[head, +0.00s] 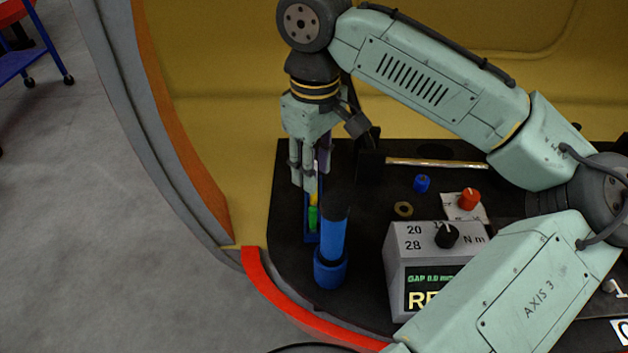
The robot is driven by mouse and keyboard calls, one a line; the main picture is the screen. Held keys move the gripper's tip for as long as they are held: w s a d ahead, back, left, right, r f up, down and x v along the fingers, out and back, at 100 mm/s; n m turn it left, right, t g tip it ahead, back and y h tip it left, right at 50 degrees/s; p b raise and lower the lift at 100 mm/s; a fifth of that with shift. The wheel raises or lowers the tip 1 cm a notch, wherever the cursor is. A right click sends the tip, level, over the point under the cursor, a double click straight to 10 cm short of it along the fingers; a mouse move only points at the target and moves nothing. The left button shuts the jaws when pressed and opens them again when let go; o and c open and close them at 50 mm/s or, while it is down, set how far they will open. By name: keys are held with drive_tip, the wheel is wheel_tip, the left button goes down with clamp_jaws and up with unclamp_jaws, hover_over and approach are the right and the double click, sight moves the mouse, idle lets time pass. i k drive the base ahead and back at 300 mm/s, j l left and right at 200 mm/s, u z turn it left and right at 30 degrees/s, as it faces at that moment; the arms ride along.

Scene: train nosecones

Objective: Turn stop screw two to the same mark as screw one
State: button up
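My gripper (304,185) points down at the left end of the dark bench, above a narrow blue holder (311,225) with yellow and green parts in it. The fingers are close together, and I cannot tell whether they touch or hold anything. A red knob (469,198) with a pointer sits on a white marked plate (481,214) near the middle right. I cannot tell which parts are stop screws one and two; my forearm covers much of that area.
A grey box (396,270) with a black dial (447,236) and a green display stands front centre, partly behind my arm. A blue cylindrical tool (331,250) stands beside the holder.

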sight(470, 198)
drive_tip(key=z, duration=1.2)
